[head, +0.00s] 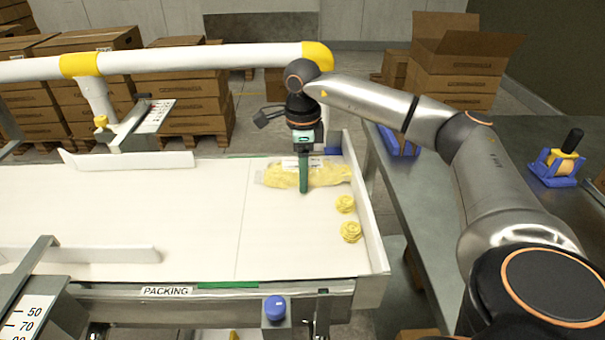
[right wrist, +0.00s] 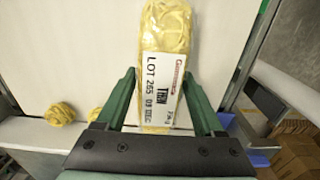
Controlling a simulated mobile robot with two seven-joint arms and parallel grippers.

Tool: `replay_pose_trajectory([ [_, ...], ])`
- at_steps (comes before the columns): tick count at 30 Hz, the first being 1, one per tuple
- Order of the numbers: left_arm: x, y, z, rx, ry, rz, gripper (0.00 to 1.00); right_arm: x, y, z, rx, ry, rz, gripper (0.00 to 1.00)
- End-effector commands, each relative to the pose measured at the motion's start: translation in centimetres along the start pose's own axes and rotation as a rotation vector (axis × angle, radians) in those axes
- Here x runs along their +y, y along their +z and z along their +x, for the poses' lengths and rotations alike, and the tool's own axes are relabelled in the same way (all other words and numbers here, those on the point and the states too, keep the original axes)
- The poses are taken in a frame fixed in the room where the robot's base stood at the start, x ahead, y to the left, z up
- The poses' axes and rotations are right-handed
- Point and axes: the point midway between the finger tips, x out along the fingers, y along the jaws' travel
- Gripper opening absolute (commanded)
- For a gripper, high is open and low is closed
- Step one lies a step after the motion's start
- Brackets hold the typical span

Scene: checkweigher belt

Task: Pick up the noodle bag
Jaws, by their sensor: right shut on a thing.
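The noodle bag (head: 331,176) is a clear bag of yellow noodles lying lengthwise across the far right end of the white belt. In the right wrist view the bag (right wrist: 165,28) shows a white label with lot text. My right gripper (head: 303,186) comes down over the middle of the bag, its green fingers pointing down. In the right wrist view the fingers (right wrist: 158,88) stand on either side of the bag's labelled part, shut on it. The bag appears still at belt level. My left gripper is in neither view.
Two loose noodle nests (head: 345,204) (head: 351,231) lie on the belt near the right side wall (head: 371,215). A white rail (head: 205,59) with yellow joints runs behind the belt. A grey table (head: 425,215) stands at right, with a blue-and-yellow tape dispenser (head: 556,167). The belt's middle is clear.

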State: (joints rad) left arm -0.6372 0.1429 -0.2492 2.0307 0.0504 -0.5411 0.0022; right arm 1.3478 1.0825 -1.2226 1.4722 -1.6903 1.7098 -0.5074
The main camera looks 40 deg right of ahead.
Motion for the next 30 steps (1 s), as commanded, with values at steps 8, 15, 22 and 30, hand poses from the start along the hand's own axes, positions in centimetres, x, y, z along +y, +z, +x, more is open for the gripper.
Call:
replay_pose_trajectory([
  [8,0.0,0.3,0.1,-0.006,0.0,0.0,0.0,0.0,0.0,0.0,0.0,0.0,0.0,0.31],
  [15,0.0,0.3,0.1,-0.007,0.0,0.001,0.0,0.0,0.0,0.0,0.0,0.0,0.0,0.04],
  [22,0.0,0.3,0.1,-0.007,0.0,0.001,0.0,0.0,0.0,-0.1,-0.002,-0.001,0.0,0.0],
  [30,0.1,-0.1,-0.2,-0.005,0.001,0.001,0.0,-0.1,0.1,-2.5,-0.006,-0.003,0.0,0.0],
])
